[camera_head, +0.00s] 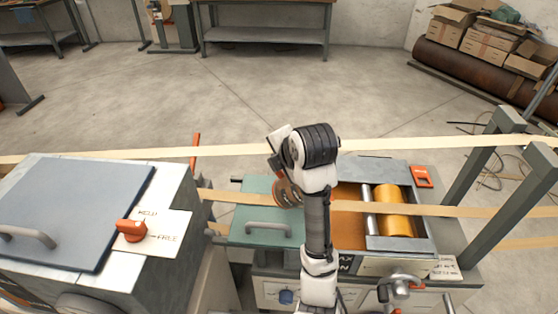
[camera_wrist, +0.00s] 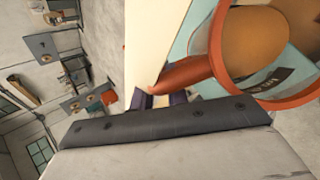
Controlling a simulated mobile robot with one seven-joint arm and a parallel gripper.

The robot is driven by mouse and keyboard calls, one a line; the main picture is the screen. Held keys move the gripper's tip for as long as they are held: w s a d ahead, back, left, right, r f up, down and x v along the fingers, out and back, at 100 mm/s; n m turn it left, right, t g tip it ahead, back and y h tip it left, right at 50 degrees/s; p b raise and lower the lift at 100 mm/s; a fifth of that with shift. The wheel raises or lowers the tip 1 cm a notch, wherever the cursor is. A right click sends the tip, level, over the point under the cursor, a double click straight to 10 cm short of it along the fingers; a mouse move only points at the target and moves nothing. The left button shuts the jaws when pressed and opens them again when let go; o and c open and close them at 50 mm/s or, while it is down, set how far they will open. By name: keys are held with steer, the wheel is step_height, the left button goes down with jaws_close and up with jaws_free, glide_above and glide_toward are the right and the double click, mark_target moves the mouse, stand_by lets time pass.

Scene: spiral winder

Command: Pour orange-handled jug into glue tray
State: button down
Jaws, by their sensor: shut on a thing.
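The jug (camera_head: 281,192) shows in the head view as an orange-rimmed piece, mostly hidden behind my wrist, over the left part of the machine by the teal cover. In the wrist view its orange handle (camera_wrist: 185,74) runs into a clear body with orange rings and brown contents. My gripper (camera_wrist: 165,98) is shut on the handle; its dark fingertips show just below it. The jug's exact tilt is hard to tell. The glue tray (camera_head: 401,243) is right of my arm, with orange-brown glue and a yellow roller in it. I see no stream of liquid.
The teal cover (camera_head: 250,230) with a grey handle lies left of the tray. Pale strips cross above the machine, one over the tray. A grey cabinet (camera_head: 75,210) with an orange FREE-marked knob (camera_head: 131,230) stands left. Grey posts (camera_head: 505,205) rise at right. Floor behind is mostly clear.

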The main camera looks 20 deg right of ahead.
steer(key=shift+s+f+t, duration=0.1)
steer(key=shift+s+t, duration=0.1)
steer(key=shift+t, duration=0.1)
steer(key=shift+s+d+f+b, duration=0.1)
steer(key=shift+d+b, duration=0.1)
steer(key=shift+b, duration=0.3)
steer(key=shift+s+d+t+b, duration=0.15)
steer(key=shift+t+b, duration=0.15)
steer(key=shift+b, duration=0.3)
steer(key=shift+s+y+b, duration=0.15)
steer(key=shift+y+b, duration=0.15)
steer(key=shift+b, duration=0.25)
